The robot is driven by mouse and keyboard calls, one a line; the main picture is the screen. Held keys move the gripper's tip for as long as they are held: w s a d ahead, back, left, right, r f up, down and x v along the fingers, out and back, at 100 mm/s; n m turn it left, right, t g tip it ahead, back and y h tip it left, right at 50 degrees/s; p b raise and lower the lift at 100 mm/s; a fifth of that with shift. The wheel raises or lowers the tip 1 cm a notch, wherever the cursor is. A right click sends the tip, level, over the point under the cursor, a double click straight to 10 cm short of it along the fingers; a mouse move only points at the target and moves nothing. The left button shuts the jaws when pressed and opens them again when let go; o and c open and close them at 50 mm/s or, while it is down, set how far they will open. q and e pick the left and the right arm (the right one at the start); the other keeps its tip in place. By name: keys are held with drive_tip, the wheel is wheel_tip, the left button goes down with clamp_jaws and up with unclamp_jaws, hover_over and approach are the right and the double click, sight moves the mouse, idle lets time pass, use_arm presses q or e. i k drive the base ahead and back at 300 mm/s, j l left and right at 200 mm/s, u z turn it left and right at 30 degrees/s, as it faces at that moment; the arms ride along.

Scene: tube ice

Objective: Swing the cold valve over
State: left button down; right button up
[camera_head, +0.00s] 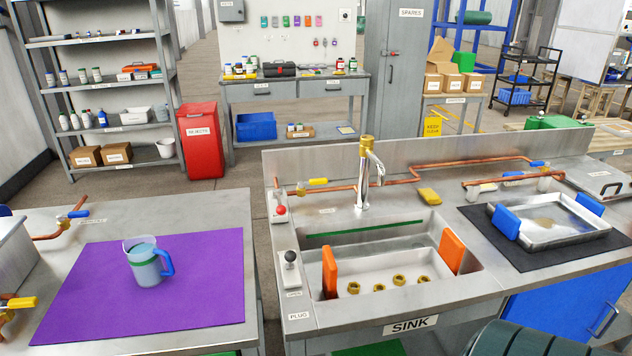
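The steel sink (470,302) has a chrome and brass tap (364,175) behind its basin. A copper pipe (400,180) runs along the back of the counter. A valve with a yellow lever (318,181) sits on the pipe left of the tap. A valve with a blue lever (537,164) sits at the right of the pipe. Another blue lever (78,214) is on a copper pipe at the left table, and a yellow lever (22,303) is at its left edge. I cannot read which valve is marked cold. Neither gripper is in view.
A tray with orange handles (330,272) and several brass nuts (398,280) are in the basin. A jug (146,262) stands on a purple mat (90,310). A tray with blue handles (550,238) rests on a black mat. A black-knobbed lever (290,257) is at the sink's left.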

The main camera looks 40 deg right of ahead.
sight(317, 180)
drive_tip(key=j+z, duration=0.1)
drive_tip(key=z, duration=0.65)
drive_tip(key=j+z, duration=0.2)
drive_tip(key=z, duration=0.2)
drive_tip(key=j+z, duration=0.1)
drive_tip(key=z, duration=0.3)
